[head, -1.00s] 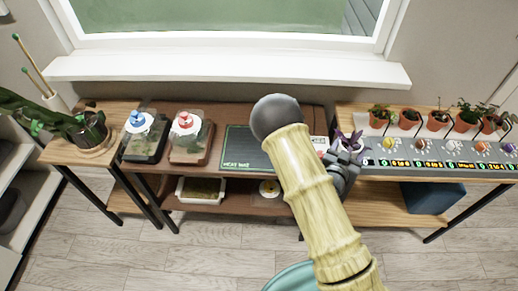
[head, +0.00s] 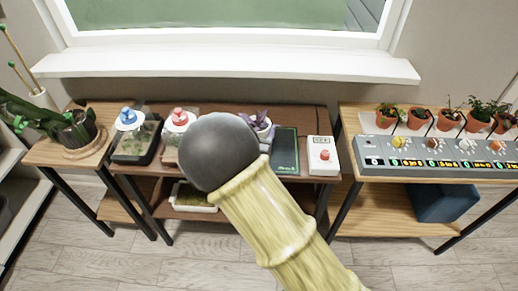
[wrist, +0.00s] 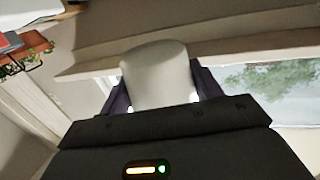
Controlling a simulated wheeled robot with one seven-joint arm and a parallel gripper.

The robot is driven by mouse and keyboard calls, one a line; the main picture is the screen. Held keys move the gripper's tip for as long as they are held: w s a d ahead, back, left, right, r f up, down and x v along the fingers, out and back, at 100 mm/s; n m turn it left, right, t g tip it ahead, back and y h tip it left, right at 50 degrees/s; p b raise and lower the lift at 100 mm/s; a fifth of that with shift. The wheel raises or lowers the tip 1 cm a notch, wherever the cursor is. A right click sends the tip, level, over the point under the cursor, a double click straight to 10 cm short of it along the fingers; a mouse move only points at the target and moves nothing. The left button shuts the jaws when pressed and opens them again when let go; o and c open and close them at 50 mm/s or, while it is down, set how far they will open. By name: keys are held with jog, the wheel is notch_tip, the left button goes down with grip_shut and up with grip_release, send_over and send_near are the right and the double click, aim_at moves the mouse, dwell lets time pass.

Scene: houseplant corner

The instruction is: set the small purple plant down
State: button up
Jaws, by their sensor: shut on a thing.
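The small purple plant (head: 256,117) shows in the head view just past the round grey joint of my arm, over the middle table. Its pale pot fills the middle of the wrist view (wrist: 158,75), between the two dark fingers of my gripper (wrist: 160,88), which is shut on it. In the head view my arm hides most of the gripper and the pot's lower part. I cannot tell whether the pot touches anything below. The dark green heat mat (head: 285,160) lies to the right of the plant, its left part hidden by my arm.
A white box with a red button (head: 323,156) stands right of the mat. Lidded containers with blue (head: 127,116) and red (head: 178,116) knobs stand left. The right table holds a grey panel (head: 378,148) and several terracotta pots (head: 418,118). A window sill (head: 230,69) runs behind.

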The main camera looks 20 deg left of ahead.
jog(key=shift+f+b, duration=0.35)
jog(key=shift+f, duration=2.75)
jog(key=shift+f, duration=1.9)
jog(key=shift+f+b, duration=0.1)
jog(key=shift+b, duration=0.2)
jog(key=o, duration=1.1)
jog(key=shift+o, duration=0.2)
jog(key=shift+r, duration=0.2)
jog(key=s, duration=1.2)
jog(key=shift+d+r, duration=0.2)
